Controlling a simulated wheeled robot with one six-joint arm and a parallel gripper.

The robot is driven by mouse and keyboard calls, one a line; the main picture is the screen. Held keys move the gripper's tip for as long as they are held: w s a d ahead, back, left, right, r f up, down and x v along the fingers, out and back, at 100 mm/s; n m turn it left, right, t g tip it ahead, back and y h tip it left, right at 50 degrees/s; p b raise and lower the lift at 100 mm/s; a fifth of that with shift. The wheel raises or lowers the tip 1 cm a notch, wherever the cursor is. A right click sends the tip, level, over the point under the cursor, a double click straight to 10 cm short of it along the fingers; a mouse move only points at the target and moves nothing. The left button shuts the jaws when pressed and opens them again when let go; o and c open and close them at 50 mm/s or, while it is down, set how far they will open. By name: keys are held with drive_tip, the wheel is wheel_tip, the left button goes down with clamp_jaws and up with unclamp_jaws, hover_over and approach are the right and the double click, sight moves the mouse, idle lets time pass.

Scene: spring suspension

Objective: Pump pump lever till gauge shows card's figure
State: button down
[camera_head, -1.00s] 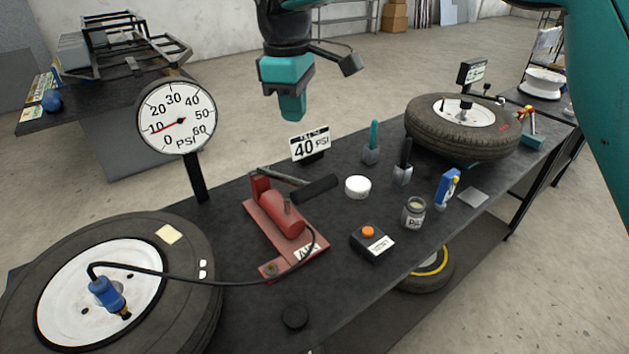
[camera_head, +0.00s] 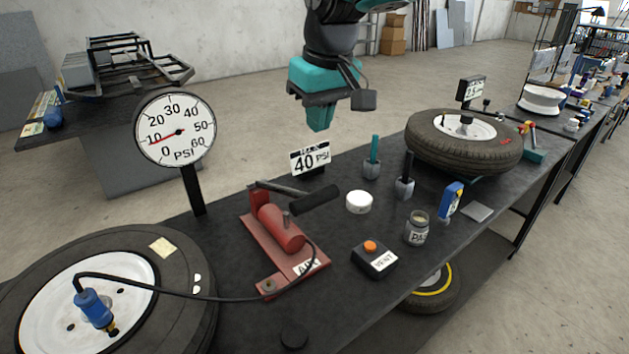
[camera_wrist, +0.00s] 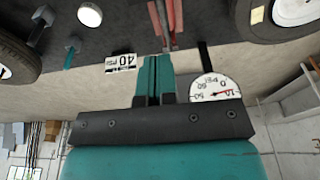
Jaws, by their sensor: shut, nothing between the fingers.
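The card (camera_head: 310,158) reads 40 PSI and stands behind the pump. My gripper (camera_head: 320,126) is shut and empty, in the air above and behind the card, well apart from the lever. In the wrist view my fingers (camera_wrist: 155,75) are together, pointing towards the pump.
A hose runs from the pump to a blue fitting (camera_head: 93,308) on the left tyre (camera_head: 150,240). A box with an orange button (camera_head: 374,257), a jar (camera_head: 417,228), a white round tub (camera_head: 359,202) and tool holders stand right of the pump. Another tyre (camera_head: 465,140) lies at the right.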

sight(314, 193)
drive_tip(key=p+x, duration=0.1)
drive_tip(key=x, duration=0.3)
drive_tip(key=p+x, duration=0.1)
drive_tip(key=x, duration=0.3)
drive_tip(key=s+p+x, duration=0.1)
drive_tip(key=x, duration=0.2)
drive_tip(key=shift+d+f+p, duration=0.2)
drive_tip(key=shift+f+p, duration=0.1)
drive_tip(key=shift+f, duration=0.9)
